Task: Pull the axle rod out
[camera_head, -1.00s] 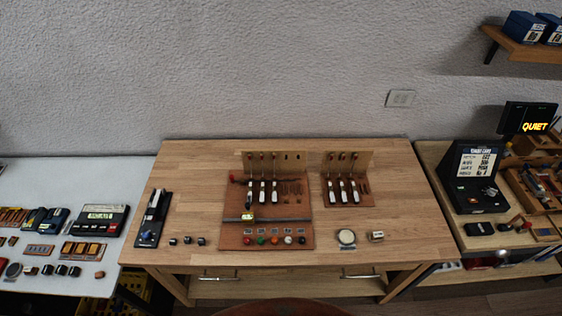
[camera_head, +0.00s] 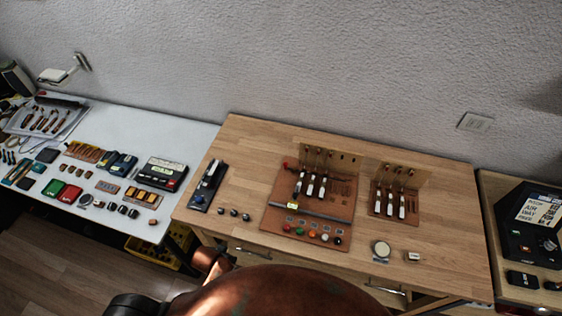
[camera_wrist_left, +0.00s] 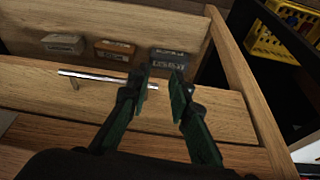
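A brown board (camera_head: 340,232) on the wooden workbench carries several upright dark-and-white hammer pieces (camera_head: 310,188) before a tan back plate. A small red knob (camera_head: 285,165) shows at the left end of the hammer row; it may be the end of the axle rod, whose length I cannot make out. A grey bar (camera_head: 305,208) lies across the board in front of the hammers. In the left wrist view my left gripper (camera_wrist_left: 162,80) is open and empty, its green fingers apart near a silver drawer handle (camera_wrist_left: 90,77), far from the board. My right gripper is not in view.
A smaller board (camera_head: 382,209) with more hammers stands to the right. A round white-faced item (camera_head: 381,249), a small block (camera_head: 412,256) and a black device (camera_head: 208,187) are on the workbench (camera_head: 255,145). A white table (camera_head: 195,131) with many items is at left.

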